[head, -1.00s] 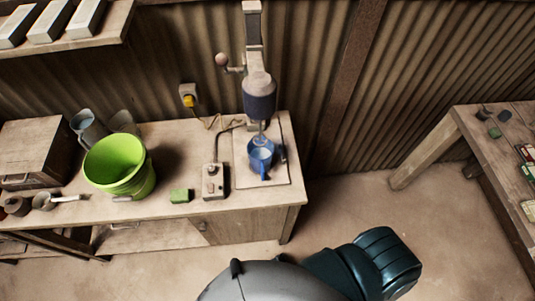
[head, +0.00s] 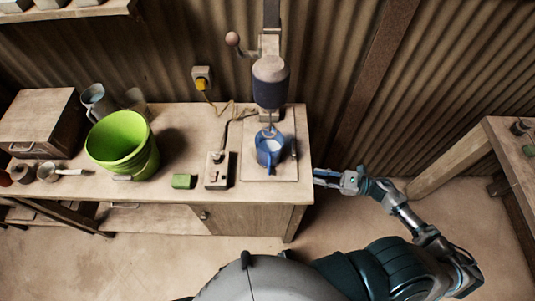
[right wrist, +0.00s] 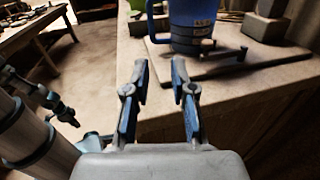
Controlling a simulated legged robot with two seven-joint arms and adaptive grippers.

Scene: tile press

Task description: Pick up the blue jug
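The blue jug (head: 268,150) stands upright on a flat board (head: 284,170) under the drill-like machine at the right end of the workbench. In the right wrist view the jug (right wrist: 193,24) is ahead, beyond the fingertips, with its handle on the left side. My right gripper (head: 322,177) is at the right edge of the bench, to the right of the jug and apart from it. In the right wrist view its two fingers (right wrist: 159,78) are spread with nothing between them. My left gripper does not show.
The machine's dark head (head: 271,85) hangs over the jug. A switch box (head: 217,170), a green block (head: 182,181) and a green bucket (head: 124,145) stand to the left on the bench (head: 240,197). Another table (head: 510,135) is at the right. Floor lies between them.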

